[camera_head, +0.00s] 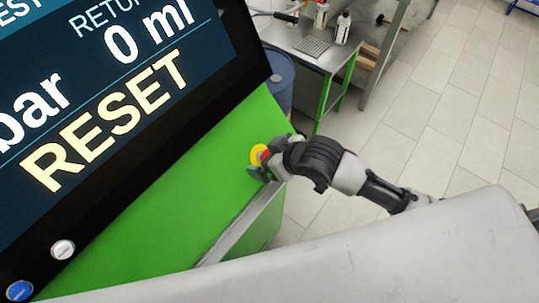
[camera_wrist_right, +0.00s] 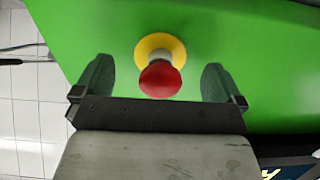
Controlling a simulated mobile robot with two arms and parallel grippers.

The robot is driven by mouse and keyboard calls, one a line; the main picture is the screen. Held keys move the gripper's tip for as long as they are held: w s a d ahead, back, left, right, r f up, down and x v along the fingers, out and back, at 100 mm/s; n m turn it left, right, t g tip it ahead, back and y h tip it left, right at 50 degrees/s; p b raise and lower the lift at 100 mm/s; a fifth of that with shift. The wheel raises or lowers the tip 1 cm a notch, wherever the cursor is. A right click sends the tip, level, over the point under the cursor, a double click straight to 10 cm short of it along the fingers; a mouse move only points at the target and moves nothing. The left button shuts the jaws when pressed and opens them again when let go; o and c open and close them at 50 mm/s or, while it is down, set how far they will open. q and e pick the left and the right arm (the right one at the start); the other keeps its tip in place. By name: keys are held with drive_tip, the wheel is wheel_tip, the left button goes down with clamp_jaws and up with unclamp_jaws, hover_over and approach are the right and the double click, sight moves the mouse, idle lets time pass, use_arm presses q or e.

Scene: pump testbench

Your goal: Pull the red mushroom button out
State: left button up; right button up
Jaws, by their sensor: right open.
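The red mushroom button (camera_wrist_right: 160,80) stands on a grey stem over a round yellow plate on the green panel. In the right wrist view it sits between the two fingers of my right gripper (camera_wrist_right: 159,82), with a gap on each side. The gripper is open and does not appear to touch it. In the head view the button (camera_head: 265,155) shows only as a bit of red beside the yellow plate (camera_head: 258,156), partly hidden by my right gripper (camera_head: 268,168). My left gripper is not seen.
A large screen (camera_head: 110,90) with RESET text fills the upper left. A metal table (camera_head: 325,58) with bottles stands behind.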

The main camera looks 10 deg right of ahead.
drive_tip(key=shift+s+r, duration=0.1)
drive_tip(key=shift+s+d+r+p, duration=0.3)
drive_tip(key=shift+r+p, duration=0.2)
drive_tip(key=shift+p, duration=0.4)
drive_tip(key=p+v, duration=0.5)
drive_tip(key=shift+s+d+r, duration=0.1)
drive_tip(key=shift+s+d, duration=0.05)
drive_tip(key=shift+s, duration=0.1)
